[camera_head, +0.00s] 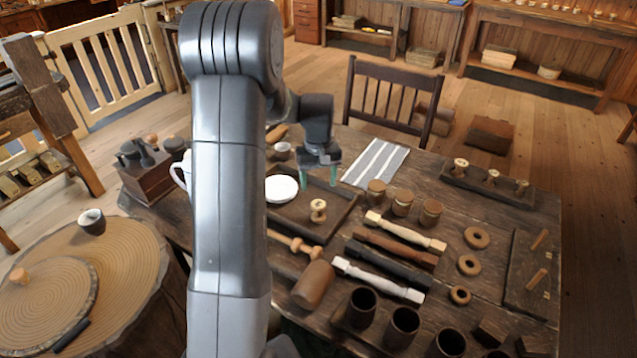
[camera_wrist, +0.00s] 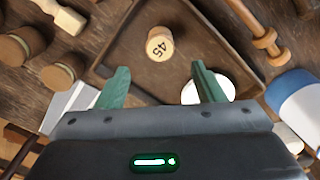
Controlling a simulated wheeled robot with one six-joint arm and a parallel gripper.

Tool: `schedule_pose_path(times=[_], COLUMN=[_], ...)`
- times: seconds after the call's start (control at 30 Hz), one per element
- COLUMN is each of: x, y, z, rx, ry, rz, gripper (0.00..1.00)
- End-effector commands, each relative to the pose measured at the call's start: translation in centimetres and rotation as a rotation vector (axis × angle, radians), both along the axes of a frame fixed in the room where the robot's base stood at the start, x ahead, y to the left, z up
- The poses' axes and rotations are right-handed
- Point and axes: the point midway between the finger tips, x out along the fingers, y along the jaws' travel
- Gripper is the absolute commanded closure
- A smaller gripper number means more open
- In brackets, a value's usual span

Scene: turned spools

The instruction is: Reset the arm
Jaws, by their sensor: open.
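My gripper (camera_head: 319,174) hangs over the far part of the dark wooden tray (camera_head: 347,205), fingers pointing down. Its two green fingers are apart with nothing between them, as the wrist view (camera_wrist: 160,88) also shows. A pale wooden spool (camera_head: 318,211) stands upright in the tray, apart from the fingers. In the wrist view the spool (camera_wrist: 159,44) shows its top, marked 45. A white round dish (camera_head: 281,189) is at the left of the tray, partly hidden by my arm in the head view.
Several spindles, jars, rings and dark cups crowd the table (camera_head: 450,220). A rack with small spools (camera_head: 487,186) stands at the back right. A striped cloth (camera_head: 376,162) lies behind the tray, and a chair (camera_head: 392,95) stands beyond. A round stump table (camera_head: 130,262) is at left.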

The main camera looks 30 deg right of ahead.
Motion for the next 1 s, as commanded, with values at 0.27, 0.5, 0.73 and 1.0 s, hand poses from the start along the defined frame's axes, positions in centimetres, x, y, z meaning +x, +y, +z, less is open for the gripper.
schedule_pose_path(times=[0.27,0.5,0.73,1.0], x=[0.0,-0.1,-0.1,0.1], y=[0.0,0.1,0.1,-0.1], z=[-0.8,-4.7,-9.3,-11.2], rx=[0.002,0.003,0.003,-0.003], ry=[0.002,0.004,0.004,-0.003], rz=[0.000,0.000,0.000,0.000], gripper=[0.38,0.38,0.38,0.38])
